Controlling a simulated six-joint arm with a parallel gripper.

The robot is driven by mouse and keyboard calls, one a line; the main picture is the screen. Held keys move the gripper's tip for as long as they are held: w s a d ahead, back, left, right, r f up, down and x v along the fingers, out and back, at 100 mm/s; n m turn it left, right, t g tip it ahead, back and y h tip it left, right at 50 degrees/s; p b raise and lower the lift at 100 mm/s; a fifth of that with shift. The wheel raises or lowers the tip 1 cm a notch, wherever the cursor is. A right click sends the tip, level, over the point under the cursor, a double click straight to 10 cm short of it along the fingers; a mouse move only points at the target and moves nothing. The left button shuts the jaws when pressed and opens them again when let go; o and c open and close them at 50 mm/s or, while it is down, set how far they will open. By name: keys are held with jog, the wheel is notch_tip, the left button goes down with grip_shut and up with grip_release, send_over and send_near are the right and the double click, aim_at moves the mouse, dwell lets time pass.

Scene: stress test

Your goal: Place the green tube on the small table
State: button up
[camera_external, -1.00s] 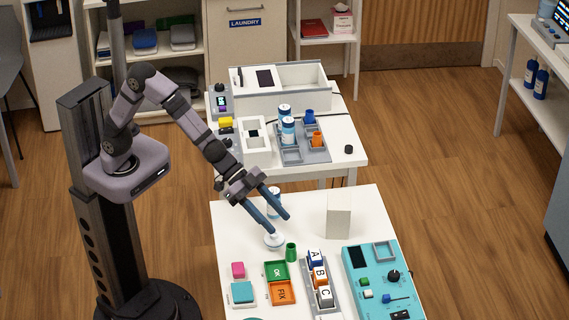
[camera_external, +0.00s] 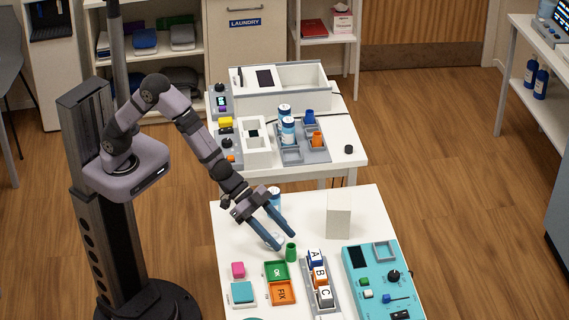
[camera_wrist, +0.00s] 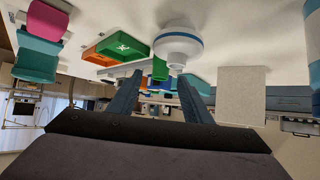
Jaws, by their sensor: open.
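The green tube (camera_external: 291,252) stands upright on the near white table (camera_external: 370,215), beside the green OK tray. My gripper (camera_external: 286,241) is open and empty, its blue fingers pointing down toward the tube, with the tips just above and left of it in this view. In the wrist view the tube (camera_wrist: 160,69) shows between the two fingers (camera_wrist: 160,88), beyond them and partly hidden by a white round piece with a blue band (camera_wrist: 178,45). A second white table (camera_external: 345,150) stands behind; I cannot tell which table counts as small.
Near the tube are the green OK tray (camera_external: 277,270), orange FIX tray (camera_external: 282,293), lettered block rack (camera_external: 334,306) and teal panel (camera_external: 362,290). The back table holds trays and bottles (camera_external: 288,131).

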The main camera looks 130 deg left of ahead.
aim_at(294, 250)
jog(key=shift+p+x, duration=0.55)
jog(key=shift+x, duration=2)
jog(key=shift+r, duration=0.1)
grip_shut()
jog(key=shift+r, duration=0.1)
notch_tip(294, 250, up, 10)
jog(key=p, duration=0.2)
jog(key=shift+p, duration=0.35)
